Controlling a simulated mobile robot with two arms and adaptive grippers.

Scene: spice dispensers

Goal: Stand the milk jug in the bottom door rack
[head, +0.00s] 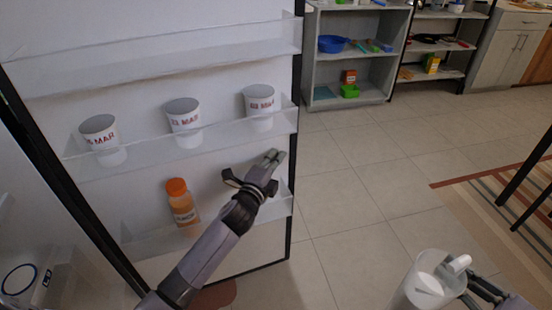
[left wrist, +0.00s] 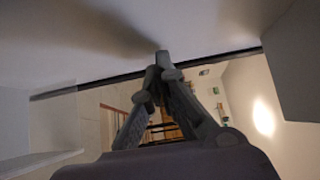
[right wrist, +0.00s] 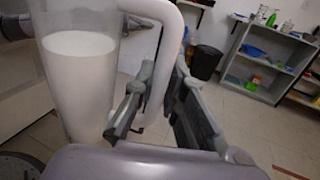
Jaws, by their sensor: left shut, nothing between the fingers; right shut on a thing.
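The milk jug (head: 424,284) is a clear jug with white milk and a white handle, at the lower right of the head view. My right gripper (head: 474,283) is shut on its handle; the right wrist view shows the jug (right wrist: 80,85) upright with the fingers (right wrist: 152,105) around the handle. The bottom door rack (head: 150,243) is a clear bin low on the open fridge door, holding an orange-capped bottle (head: 182,205) at its left part. My left gripper (head: 275,158) is shut and empty, in front of the door near the rack's right end.
The middle door rack (head: 220,137) holds three white cups (head: 184,120). The top rack (head: 150,62) looks empty. A grey shelf unit (head: 310,60) stands at the back. Tiled floor (head: 345,200) is clear between the door and the jug.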

